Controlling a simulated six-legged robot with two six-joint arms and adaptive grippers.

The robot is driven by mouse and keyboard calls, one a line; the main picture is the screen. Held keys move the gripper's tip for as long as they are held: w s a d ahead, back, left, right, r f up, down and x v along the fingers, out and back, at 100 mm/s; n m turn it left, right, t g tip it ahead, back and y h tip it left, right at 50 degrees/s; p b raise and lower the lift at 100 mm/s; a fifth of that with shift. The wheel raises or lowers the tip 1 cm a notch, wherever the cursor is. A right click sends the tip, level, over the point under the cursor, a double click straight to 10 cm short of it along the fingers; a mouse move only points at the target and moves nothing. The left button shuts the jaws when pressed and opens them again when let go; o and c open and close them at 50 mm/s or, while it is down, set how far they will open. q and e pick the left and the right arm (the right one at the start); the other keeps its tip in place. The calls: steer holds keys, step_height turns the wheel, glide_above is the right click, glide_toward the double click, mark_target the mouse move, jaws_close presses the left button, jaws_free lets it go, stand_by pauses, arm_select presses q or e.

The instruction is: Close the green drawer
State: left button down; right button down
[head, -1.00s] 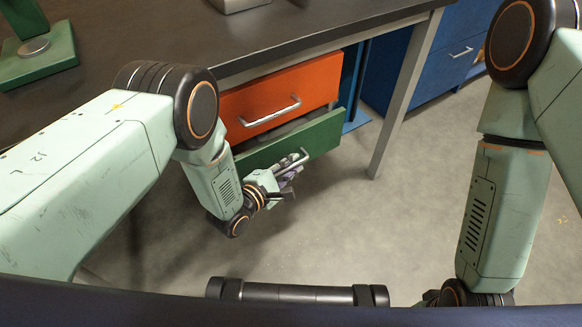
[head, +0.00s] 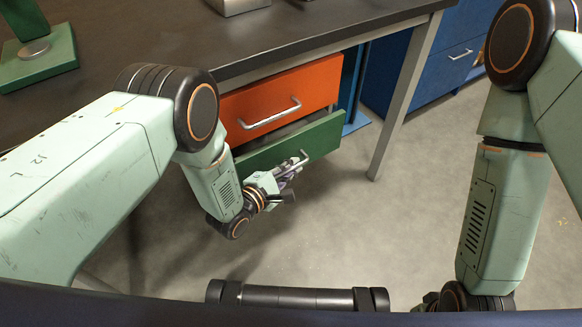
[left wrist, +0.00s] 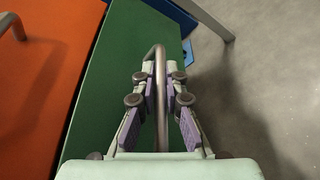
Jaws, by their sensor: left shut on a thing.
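The green drawer (head: 300,142) stands partly out under the dark worktop, below an orange drawer (head: 285,98). Its front panel also shows in the left wrist view (left wrist: 125,62). My left gripper (head: 288,174) is at the drawer's front, shut on its metal handle (left wrist: 160,85). In the left wrist view the handle bar runs between the two purple-padded fingers (left wrist: 160,108). In the head view the gripper covers part of the handle, and my left arm covers the drawer's left end. My right arm is at the right, with its gripper out of view.
A grey table leg (head: 398,110) stands right of the drawers. Blue cabinets (head: 440,55) stand behind it. The floor (head: 350,225) in front of the drawers is clear.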

mark_target(274, 163)
arm_select(q)
steer(key=w+a+b, duration=0.1)
steer(key=w+a, duration=0.1)
steer(key=w, duration=0.1)
steer(key=shift+w+a+f+b, duration=0.1)
steer(key=shift+w+a+b, duration=0.2)
steer(key=shift+b, duration=0.1)
steer(key=shift+r, duration=0.2)
steer(key=c, duration=1.7)
jaws_free()
steer(key=shift+w+a, duration=0.1)
steer(key=shift+w, duration=0.05)
steer(key=shift+s, duration=0.25)
steer(key=v, duration=1.1)
steer(key=shift+s+a+r, duration=0.15)
steer(key=shift+s+a, duration=0.1)
